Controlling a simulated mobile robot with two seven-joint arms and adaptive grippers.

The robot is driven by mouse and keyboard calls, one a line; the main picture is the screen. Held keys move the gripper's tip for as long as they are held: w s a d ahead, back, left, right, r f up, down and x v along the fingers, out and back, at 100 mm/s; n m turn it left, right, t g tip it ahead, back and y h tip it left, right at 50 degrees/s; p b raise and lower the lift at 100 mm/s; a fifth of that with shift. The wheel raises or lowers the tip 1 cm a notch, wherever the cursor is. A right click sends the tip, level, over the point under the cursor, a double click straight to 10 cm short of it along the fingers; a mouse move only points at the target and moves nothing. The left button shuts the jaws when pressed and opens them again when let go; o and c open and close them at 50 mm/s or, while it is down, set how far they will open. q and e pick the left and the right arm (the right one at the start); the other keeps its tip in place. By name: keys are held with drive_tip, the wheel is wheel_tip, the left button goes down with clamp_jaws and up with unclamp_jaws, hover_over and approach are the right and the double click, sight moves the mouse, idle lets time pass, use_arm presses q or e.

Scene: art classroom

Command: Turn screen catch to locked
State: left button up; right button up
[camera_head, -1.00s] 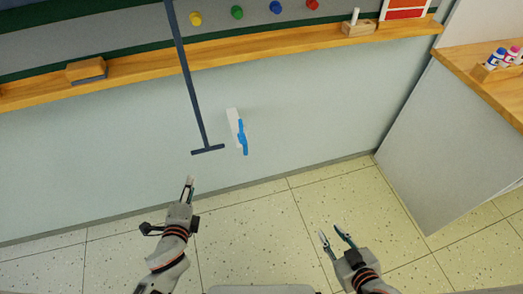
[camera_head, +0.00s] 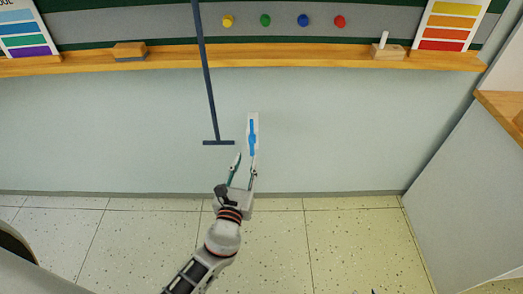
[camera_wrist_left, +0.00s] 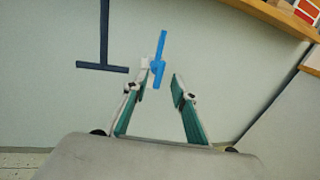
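The handle also shows in the left wrist view (camera_wrist_left: 162,46), between the fingertips in the picture and nearer the left finger. My left gripper (camera_head: 244,164) is open just below and in front of the catch; I cannot tell whether a finger touches it. Its spread green-padded fingers show in the left wrist view (camera_wrist_left: 159,86).
A dark T-shaped bar (camera_head: 209,90) hangs left of the catch, its foot close to the plate. A wooden ledge (camera_head: 280,57) runs above, holding an eraser (camera_head: 129,51) and a chalk block (camera_head: 388,52). A grey cabinet (camera_head: 465,190) stands at right. The wall right of the catch is clear.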

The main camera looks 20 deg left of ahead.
sight(251, 146)
use_arm(q)
drive_tip(key=w, duration=0.8)
drive_tip(key=shift+a, duration=0.2)
drive_tip(key=shift+s+r, duration=0.1)
drive_tip(key=shift+s, duration=0.05)
clamp_jaws()
